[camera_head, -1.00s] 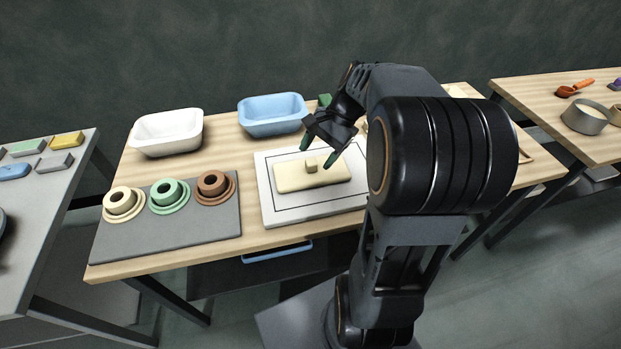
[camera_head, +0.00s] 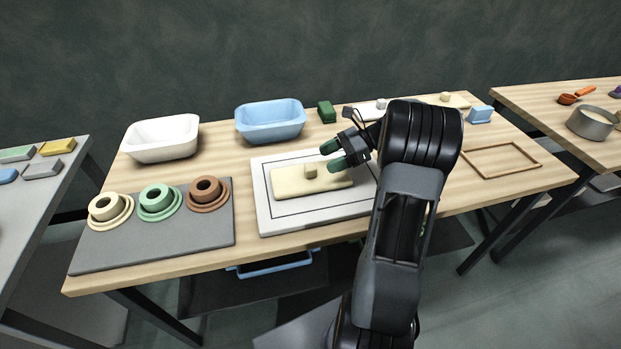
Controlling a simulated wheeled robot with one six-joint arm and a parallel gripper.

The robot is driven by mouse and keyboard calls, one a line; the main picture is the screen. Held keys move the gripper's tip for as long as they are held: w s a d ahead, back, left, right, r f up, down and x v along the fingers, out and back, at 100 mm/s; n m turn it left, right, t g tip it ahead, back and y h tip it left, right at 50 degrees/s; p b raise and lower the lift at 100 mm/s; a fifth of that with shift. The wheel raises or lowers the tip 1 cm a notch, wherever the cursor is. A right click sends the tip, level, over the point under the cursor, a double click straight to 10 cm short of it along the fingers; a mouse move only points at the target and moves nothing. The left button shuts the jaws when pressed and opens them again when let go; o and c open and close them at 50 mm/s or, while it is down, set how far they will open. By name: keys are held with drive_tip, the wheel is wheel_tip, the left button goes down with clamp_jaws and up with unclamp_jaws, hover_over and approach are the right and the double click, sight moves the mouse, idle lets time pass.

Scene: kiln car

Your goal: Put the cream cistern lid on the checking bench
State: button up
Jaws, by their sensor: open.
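The cream cistern lid (camera_head: 290,182) lies flat, knob (camera_head: 310,171) up, on a white board (camera_head: 275,222) with a dark outline. It sits inside the outline, on the wooden table. My gripper (camera_head: 333,156) has green fingertips and is open and empty. It is just behind and to the right of the knob in the picture, apart from it. I cannot tell its exact height above the lid. My arm hides the board's right end. I cannot tell which surface is called the checking bench.
A grey mat (camera_head: 160,245) with several ringed collars is at left. A white basin (camera_head: 162,138), a blue basin (camera_head: 270,121) and a green block (camera_head: 326,111) stand at the back. A thin wooden frame (camera_head: 500,160) lies at right. Other tables stand at both sides.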

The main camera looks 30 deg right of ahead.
sight(312, 166)
drive_tip(key=shift+b+x, duration=0.35)
drive_tip(key=shift+x, duration=2.8)
clamp_jaws()
drive_tip(key=shift+r, duration=0.1)
